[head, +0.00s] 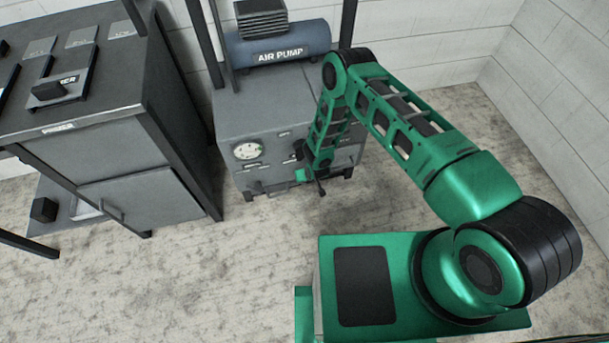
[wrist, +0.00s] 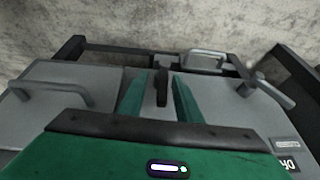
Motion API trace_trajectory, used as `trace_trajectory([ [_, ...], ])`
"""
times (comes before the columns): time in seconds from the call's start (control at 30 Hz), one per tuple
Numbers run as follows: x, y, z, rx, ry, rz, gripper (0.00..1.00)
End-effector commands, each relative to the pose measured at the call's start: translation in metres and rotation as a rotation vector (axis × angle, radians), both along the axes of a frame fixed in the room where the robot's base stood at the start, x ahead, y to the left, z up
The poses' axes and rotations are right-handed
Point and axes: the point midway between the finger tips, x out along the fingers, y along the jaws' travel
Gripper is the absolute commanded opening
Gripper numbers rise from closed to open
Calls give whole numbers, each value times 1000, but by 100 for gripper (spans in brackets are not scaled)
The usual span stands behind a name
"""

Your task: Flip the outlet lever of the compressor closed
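The compressor is a grey cabinet (head: 280,115) with a blue tank marked AIR PUMP (head: 278,45) on top and a round white gauge (head: 247,151) on its front. My gripper (head: 318,172) is low at the right part of this front; its fingers are small and partly hidden in the head view. In the wrist view my gripper (wrist: 161,92) is open, with its green fingers apart. A short dark lever (wrist: 162,86) shows between the fingers; I cannot tell if they touch it. A grey lever (wrist: 268,88) is to the right. No label shows which is the outlet lever.
In the wrist view a bar handle (wrist: 50,88) is at left and another grey handle (wrist: 205,58) at the far edge. A grey cabinet (head: 110,120) with a lower door stands left of the compressor. The floor (head: 220,265) in front is clear.

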Motion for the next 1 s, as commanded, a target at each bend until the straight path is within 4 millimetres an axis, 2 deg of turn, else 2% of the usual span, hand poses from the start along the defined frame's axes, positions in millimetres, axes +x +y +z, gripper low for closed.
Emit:
trace_trajectory([
  [0.2,-45,-17,0,0,3,1,31],
  [0.43,-78,-30,0,0,2,0,31],
  [0.6,-89,-34,0,1,1,0,31],
  [0.9,-91,-35,0,1,-1,-1,31],
  [0.97,-91,-35,1,1,-1,-1,19],
  [1.0,-89,-35,2,1,-1,-1,10],
])
